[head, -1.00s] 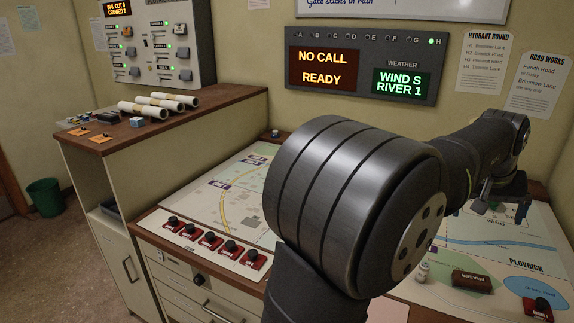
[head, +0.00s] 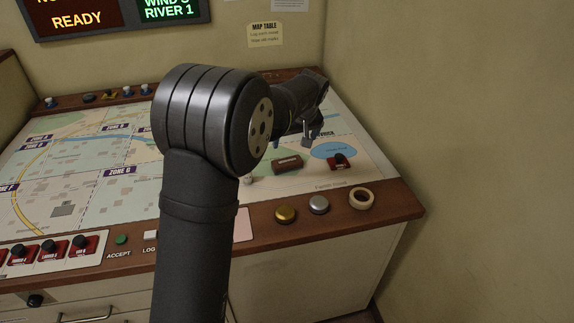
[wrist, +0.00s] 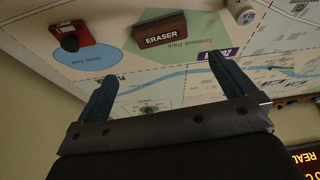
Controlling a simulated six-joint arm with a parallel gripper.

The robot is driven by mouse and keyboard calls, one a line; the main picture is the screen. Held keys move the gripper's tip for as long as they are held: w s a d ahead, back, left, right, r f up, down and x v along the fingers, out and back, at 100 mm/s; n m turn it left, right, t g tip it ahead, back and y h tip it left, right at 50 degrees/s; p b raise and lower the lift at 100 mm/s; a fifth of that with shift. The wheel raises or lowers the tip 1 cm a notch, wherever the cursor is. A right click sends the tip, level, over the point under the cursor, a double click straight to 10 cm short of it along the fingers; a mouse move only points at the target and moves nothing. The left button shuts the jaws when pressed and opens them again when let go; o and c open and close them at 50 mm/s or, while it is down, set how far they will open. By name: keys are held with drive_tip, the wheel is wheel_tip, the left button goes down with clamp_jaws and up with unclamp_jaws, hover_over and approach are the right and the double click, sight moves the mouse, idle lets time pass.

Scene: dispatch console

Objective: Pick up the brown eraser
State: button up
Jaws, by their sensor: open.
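The brown eraser (head: 288,165) lies on the map table near its right end. In the wrist view the eraser (wrist: 160,34) shows its label and lies on a green park patch, beyond my fingertips. My gripper (wrist: 165,75) is open and empty, with its two fingers spread wide apart. In the head view my gripper (head: 308,132) is behind the eraser, above the map, and only partly shows. The eraser is apart from the fingers.
A red block with a black knob (head: 338,162) stands just right of the eraser. A small pale round item (wrist: 245,15) is on its other side. Two round buttons (head: 286,214) and a tape roll (head: 361,198) sit on the front edge. A wall rises at the right.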

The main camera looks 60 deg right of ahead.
sight(288, 161)
drive_tip(key=x, duration=1.4)
drive_tip(key=shift+w+d+f, duration=0.15)
drive_tip(key=shift+w+f, duration=0.1)
drive_tip(key=shift+f, duration=0.05)
drive_tip(key=c, duration=0.6)
